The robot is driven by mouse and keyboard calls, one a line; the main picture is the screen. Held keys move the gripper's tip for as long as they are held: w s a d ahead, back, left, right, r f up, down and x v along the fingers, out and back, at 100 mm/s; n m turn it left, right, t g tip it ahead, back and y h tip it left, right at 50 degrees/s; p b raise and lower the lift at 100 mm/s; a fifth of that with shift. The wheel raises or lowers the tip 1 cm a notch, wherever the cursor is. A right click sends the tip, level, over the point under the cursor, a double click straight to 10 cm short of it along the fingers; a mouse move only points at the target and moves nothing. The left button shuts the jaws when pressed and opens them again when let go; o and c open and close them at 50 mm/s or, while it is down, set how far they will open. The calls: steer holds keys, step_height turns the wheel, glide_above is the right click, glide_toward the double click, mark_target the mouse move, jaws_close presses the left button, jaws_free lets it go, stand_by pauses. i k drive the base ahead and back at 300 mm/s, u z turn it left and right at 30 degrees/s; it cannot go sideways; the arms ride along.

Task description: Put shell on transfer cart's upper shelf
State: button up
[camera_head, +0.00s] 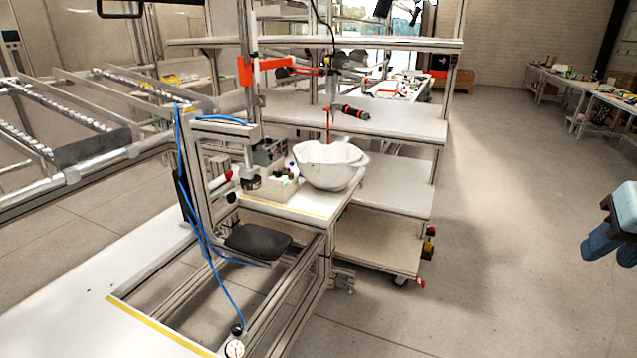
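A white helmet shell (331,172) rests like an open bowl, hollow side up, at the end of a small workstation table (312,206). Just behind it stands a framed unit on castors, which looks like the transfer cart (433,168). Its shelf at about the shell's height or above (405,124) has clear white surface on the right and a red-and-black tool on the left. Lower shelves lie below it.
A metal post, a fixture (268,155) and blue hoses stand left of the shell. A black pad (257,241) juts out below. A higher shelf (395,44) spans above the cart. The floor (490,230) to the right is open.

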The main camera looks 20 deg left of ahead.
mark_target(396, 115)
steer(key=k, duration=0.65)
steer(key=u, duration=1)
steer(key=i, duration=1.7)
